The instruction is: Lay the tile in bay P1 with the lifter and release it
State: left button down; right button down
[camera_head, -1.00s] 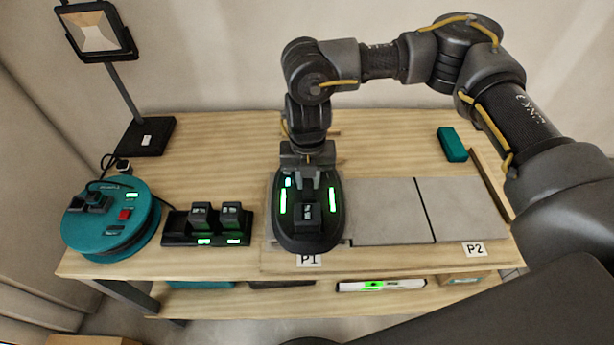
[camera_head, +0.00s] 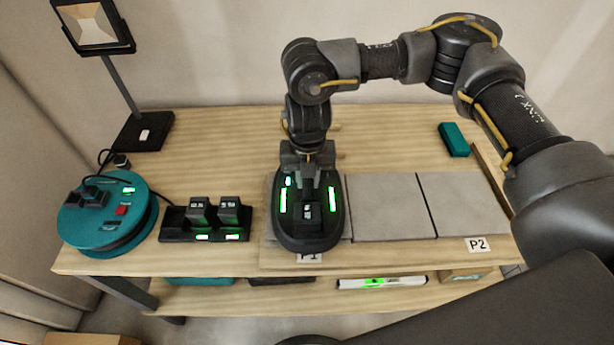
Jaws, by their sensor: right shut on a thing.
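The lifter (camera_head: 310,236) is a dark oval tool with two green light bars, over bay P1 at the left end of the tile row. My right gripper (camera_head: 308,178) is shut on the lifter from above. Under the lifter a grey tile (camera_head: 269,225) shows only at its edges. I cannot tell whether the lifter is still gripping it. The P1 label (camera_head: 309,257) is partly covered by the lifter. Two grey tiles lie to the right, a middle one (camera_head: 390,208) and one by the P2 label (camera_head: 464,205). My left gripper is not in view.
A charger with two batteries (camera_head: 205,220) and a teal cable reel (camera_head: 105,215) stand to the left. A work lamp (camera_head: 142,130) is at the back left. A teal block (camera_head: 453,139) lies at the back right. A spirit level (camera_head: 381,283) is on the lower shelf.

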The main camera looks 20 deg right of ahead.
jog(key=shift+f+b, duration=0.3)
jog(key=shift+f, duration=0.3)
dwell(1.5)
jog(key=c, duration=1.2)
grip_release()
jog(key=shift+s, duration=0.1)
jog(key=shift+o, duration=0.2)
jog(key=shift+f, duration=0.15)
notch_tip(320, 180, up, 10)
jog(key=shift+r+b, duration=0.25)
jog(key=shift+b, duration=0.25)
jog(key=shift+r, duration=0.3)
